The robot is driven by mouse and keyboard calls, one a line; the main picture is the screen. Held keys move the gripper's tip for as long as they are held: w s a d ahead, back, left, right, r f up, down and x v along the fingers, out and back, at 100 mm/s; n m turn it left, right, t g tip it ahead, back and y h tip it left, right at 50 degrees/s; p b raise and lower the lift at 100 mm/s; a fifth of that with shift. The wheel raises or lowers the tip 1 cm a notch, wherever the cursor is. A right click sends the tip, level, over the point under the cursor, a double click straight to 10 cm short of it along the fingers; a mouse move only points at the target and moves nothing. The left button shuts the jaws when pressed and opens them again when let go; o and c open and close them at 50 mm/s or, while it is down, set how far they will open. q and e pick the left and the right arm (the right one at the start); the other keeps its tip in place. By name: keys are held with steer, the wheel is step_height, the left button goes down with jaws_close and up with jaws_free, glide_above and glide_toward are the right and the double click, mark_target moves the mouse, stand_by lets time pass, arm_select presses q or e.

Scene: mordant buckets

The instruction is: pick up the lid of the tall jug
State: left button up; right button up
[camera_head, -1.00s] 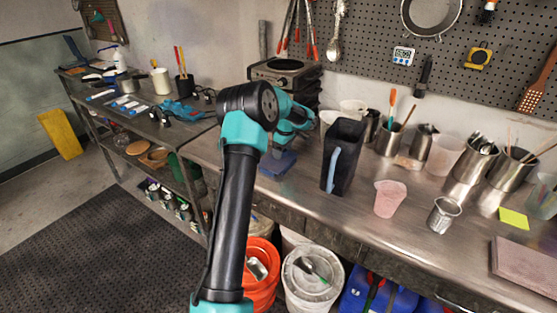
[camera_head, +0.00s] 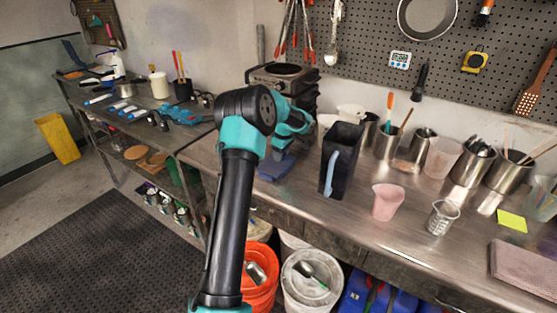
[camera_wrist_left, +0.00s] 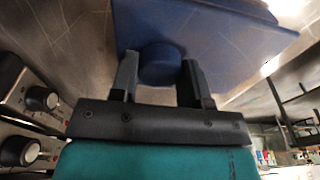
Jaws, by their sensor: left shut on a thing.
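The lid (camera_head: 277,167) is a flat blue slab at or just above the metal counter; I cannot tell whether it touches the counter. In the left wrist view the lid (camera_wrist_left: 215,28) shows a round blue knob between my fingers. My left gripper (camera_wrist_left: 160,78) is shut on that knob. In the head view my left gripper (camera_head: 284,153) is partly hidden by my own arm. The tall jug (camera_head: 343,160) is dark, upright and open-topped, with a light blue handle, just right of the lid. My right gripper is in neither view.
A burner (camera_head: 283,73) and metal pots (camera_head: 388,143) stand behind. Buckets (camera_head: 311,280) sit below the counter's front edge.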

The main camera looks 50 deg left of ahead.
arm_select(q)
step_height(320, 180, up, 10)
stand_by(0.6)
